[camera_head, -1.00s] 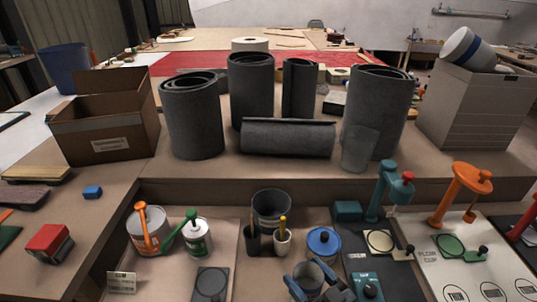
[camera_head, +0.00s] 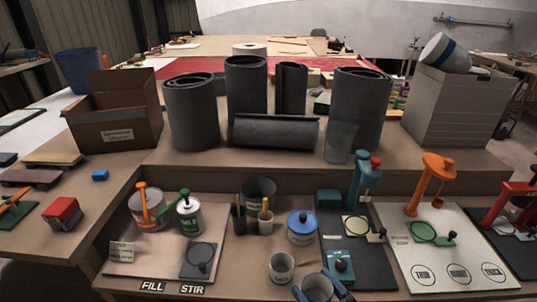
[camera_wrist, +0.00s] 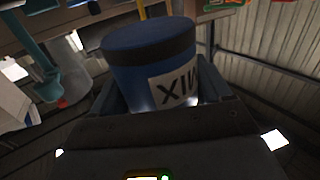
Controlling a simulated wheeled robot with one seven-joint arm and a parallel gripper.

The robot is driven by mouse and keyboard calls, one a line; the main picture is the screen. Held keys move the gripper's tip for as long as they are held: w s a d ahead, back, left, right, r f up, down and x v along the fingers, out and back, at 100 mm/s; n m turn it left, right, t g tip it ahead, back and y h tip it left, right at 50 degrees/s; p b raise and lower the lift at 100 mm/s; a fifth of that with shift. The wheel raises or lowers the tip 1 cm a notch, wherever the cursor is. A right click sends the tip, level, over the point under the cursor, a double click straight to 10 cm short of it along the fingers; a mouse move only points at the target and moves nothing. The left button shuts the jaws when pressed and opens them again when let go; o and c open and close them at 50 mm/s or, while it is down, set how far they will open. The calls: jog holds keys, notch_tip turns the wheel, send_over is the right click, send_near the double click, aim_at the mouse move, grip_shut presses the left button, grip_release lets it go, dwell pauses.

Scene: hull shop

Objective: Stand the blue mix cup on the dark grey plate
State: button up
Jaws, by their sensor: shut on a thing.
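The blue mix cup (camera_wrist: 150,72) is between my gripper's fingers in the wrist view, with a white label showing upside down and a dark band at its end. The held cup's base is hidden in the head view.
A pale labelled cup (camera_head: 281,268) stands just left of my gripper. A teal box (camera_head: 340,262) and a dark board (camera_head: 376,278) lie to the right. A blue-lidded can (camera_head: 302,232) and a holder cup (camera_head: 266,226) stand behind.

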aim_at(329, 294)
jog(key=shift+s+d, duration=0.15)
jog(key=shift+d, duration=0.25)
jog(key=shift+s+d+f+m+t+h, duration=0.15)
jog(key=shift+d+f+m+h, duration=0.15)
jog(key=shift+d, duration=0.25)
jog(key=shift+s+d+f+m+t+h, duration=0.1)
jog(key=shift+d+m+t+h, duration=0.1)
jog(key=shift+d+h, duration=0.3)
jog(key=s+d+f+m+t+h, duration=0.1)
jog(key=s+d+f+m+h, duration=0.2)
jog(key=d+m+h, duration=0.2)
jog(key=shift+d+h, duration=1.1)
jog(key=shift+d, duration=0.45)
jog(key=shift+s+t, duration=0.1)
jog(key=shift+t, duration=0.15)
